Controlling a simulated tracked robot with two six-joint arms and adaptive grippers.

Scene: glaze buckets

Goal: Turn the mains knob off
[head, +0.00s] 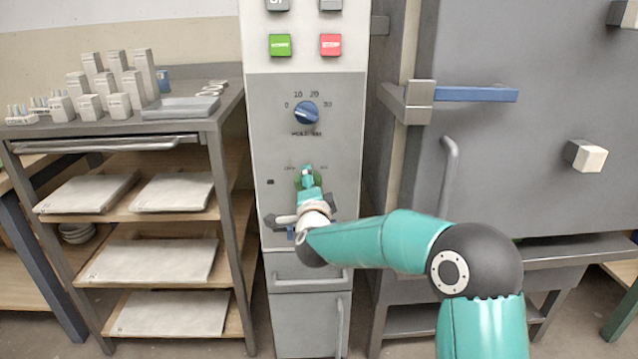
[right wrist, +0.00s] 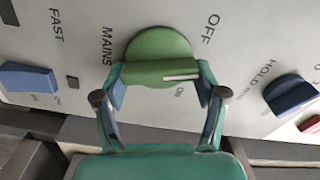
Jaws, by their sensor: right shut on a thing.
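The green mains knob (right wrist: 150,50) is on the light panel, with a raised grip bar across it. A white line on the bar points to the picture's right in the right wrist view, close to the ON label and below the OFF label. My right gripper (right wrist: 160,84) is shut on the bar, one finger at each end. In the head view the right gripper (head: 307,178) is at the lower panel and mostly covers the knob; only a little green shows. My left gripper is not in view.
The blue hold knob (head: 306,112) sits above the mains knob, with green (head: 280,45) and red (head: 331,45) buttons higher up. A blue fast switch (right wrist: 28,78) is beside it. A shelf rack (head: 222,125) stands left, a grey kiln (head: 540,150) right.

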